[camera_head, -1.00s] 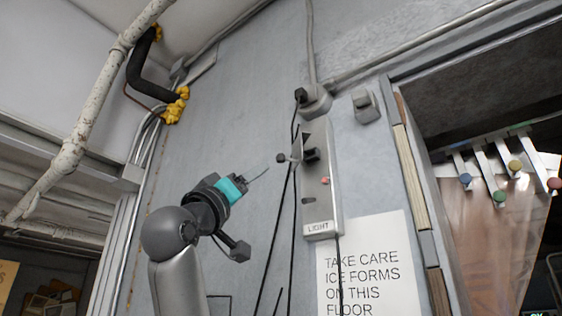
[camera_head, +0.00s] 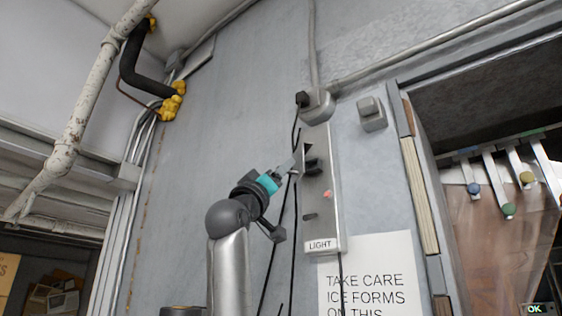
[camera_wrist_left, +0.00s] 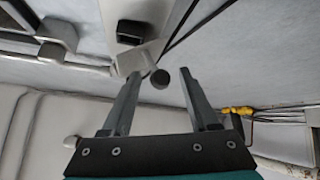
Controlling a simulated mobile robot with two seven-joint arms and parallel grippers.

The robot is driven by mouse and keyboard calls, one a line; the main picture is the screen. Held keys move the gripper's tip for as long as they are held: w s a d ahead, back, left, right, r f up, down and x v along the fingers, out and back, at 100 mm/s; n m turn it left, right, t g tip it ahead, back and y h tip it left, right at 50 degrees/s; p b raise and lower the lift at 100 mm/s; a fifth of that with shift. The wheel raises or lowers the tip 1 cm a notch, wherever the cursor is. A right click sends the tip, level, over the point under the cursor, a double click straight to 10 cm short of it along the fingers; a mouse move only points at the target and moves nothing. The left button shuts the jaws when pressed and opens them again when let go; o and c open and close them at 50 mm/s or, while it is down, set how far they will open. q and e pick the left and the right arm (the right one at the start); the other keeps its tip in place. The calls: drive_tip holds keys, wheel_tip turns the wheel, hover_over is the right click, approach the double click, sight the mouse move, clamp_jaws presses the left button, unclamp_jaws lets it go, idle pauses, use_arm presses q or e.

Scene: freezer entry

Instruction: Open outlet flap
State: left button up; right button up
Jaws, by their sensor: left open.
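A tall grey panel (camera_head: 318,225) labelled LIGHT is fixed to the wall. It holds a dark outlet (camera_head: 311,167) near its top, which shows as a black square in the left wrist view (camera_wrist_left: 131,32). A pale grey flap (camera_wrist_left: 128,62) with a dark round knob (camera_wrist_left: 159,79) shows below the outlet in the wrist view. How far the flap stands open is hard to tell. My left gripper (camera_head: 294,158) is open at the panel's left edge, its fingers either side of the knob (camera_wrist_left: 160,74). Finger contact cannot be told. My right gripper is out of view.
Black cables (camera_head: 293,240) hang close beside the panel's left side. A grey wall box (camera_head: 371,113) is to its right, and a warning sign (camera_head: 371,275) is below. The doorway with strip curtain (camera_head: 510,235) is at the right.

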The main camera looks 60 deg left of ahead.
use_arm(q)
drive_tip(key=shift+w+a+r, duration=0.3)
drive_tip(key=shift+w+r, duration=0.1)
drive_tip(key=shift+r, duration=0.05)
clamp_jaws()
idle(0.3)
idle(1.0)
